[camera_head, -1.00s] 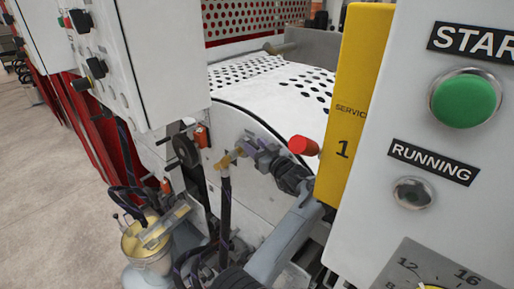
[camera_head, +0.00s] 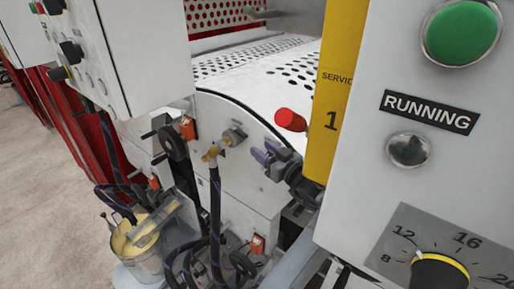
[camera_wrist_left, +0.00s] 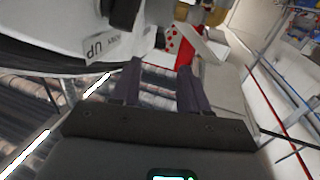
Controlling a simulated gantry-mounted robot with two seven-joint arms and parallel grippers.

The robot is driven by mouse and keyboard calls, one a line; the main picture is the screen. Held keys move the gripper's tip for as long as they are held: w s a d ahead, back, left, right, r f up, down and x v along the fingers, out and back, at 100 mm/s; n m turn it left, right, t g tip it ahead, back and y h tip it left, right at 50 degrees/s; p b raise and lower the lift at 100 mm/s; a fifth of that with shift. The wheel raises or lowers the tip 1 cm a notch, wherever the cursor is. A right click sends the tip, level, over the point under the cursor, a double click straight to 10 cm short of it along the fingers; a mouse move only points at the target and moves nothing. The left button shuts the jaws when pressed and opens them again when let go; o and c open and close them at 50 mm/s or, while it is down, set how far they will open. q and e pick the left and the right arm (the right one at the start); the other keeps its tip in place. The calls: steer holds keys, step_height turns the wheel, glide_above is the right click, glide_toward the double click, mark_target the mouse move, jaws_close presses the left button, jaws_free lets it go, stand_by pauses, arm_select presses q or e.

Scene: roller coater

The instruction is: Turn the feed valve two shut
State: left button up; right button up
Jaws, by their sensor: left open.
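A brass valve (camera_head: 212,153) with a dark hose hanging from it sits on the white machine side in the head view. A grey handle (camera_head: 234,136) projects at its right. No legible number shows on it, so I cannot tell whether it is feed valve two. My left gripper (camera_head: 263,156) is to the right of the handle, apart from it, with its purple fingers pointing left. In the left wrist view the fingers (camera_wrist_left: 160,85) are spread and hold nothing. My right gripper is not in view.
A yellow service post (camera_head: 335,85) and a grey control panel (camera_head: 360,170) stand close at the right. A red-ended knob (camera_head: 291,120) is just above my gripper. Hoses and a bucket (camera_head: 137,255) are below left. A white control box (camera_head: 135,50) hangs at upper left.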

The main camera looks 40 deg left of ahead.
arm_select(q)
steer(key=shift+s+d, duration=0.1)
steer(key=shift+d, duration=0.25)
steer(key=shift+c, duration=0.2)
